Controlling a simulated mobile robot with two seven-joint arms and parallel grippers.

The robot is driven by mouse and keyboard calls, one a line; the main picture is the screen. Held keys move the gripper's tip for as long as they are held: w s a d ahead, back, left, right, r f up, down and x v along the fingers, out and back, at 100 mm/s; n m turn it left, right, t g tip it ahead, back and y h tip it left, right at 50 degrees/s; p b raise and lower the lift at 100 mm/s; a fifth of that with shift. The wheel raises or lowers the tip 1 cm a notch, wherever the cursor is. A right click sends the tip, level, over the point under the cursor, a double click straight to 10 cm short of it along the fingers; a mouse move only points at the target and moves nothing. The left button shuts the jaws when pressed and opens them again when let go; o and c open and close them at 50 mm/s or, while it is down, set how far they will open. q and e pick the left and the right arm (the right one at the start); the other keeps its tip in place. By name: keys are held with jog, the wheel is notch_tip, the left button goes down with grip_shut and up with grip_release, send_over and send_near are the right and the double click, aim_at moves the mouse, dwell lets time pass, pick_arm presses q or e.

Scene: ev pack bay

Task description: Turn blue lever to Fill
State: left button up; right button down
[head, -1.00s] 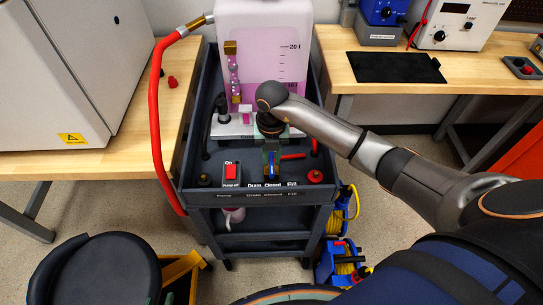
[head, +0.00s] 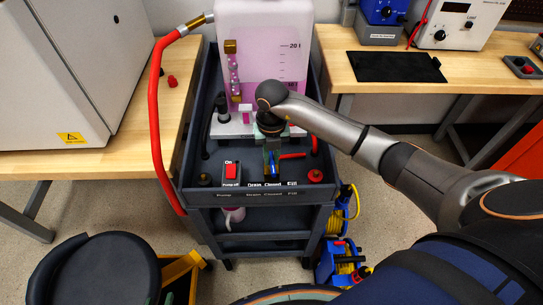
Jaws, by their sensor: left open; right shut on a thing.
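The blue lever (head: 271,167) stands on the front panel of the dark cart, above the printed labels Drain, Closed and Fill. It points down toward Closed, as far as I can see. My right gripper (head: 271,155) reaches down over the panel from the right and is shut on the lever. The wrist and fingers hide the lever's upper part. The Fill label (head: 292,183) is to the right of the lever, and Drain is to the left. My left gripper is not in view.
The cart (head: 262,196) carries a tank of pink liquid (head: 265,45). A red pump switch (head: 231,170) is left of the lever, and a red knob (head: 315,176) is to the right. A red hose (head: 157,120) runs down the cart's left side. A stool (head: 95,270) stands front left.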

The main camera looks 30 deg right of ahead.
jog(key=n+b, duration=0.1)
jog(key=n, duration=0.3)
jog(key=shift+d, duration=0.1)
jog(key=n+b, duration=0.1)
jog(key=n, duration=0.1)
jog(key=shift+n+b, duration=0.3)
jog(key=shift+n, duration=0.5)
jog(key=shift+n+b, duration=0.5)
jog(key=shift+n, duration=0.3)
pick_arm(q)
jog(key=f, duration=0.1)
jog(key=d+f, duration=0.1)
jog(key=shift+w+d+f, duration=0.2)
jog(key=shift+w+f, duration=0.15)
pick_arm(e)
jog(key=shift+n, duration=0.3)
pick_arm(q)
jog(key=shift+w, duration=0.15)
pick_arm(e)
jog(key=c, duration=1)
grip_release()
pick_arm(q)
jog(key=shift+s+f, duration=0.1)
jog(key=shift+s, duration=0.15)
pick_arm(e)
jog(key=shift+o, duration=0.7)
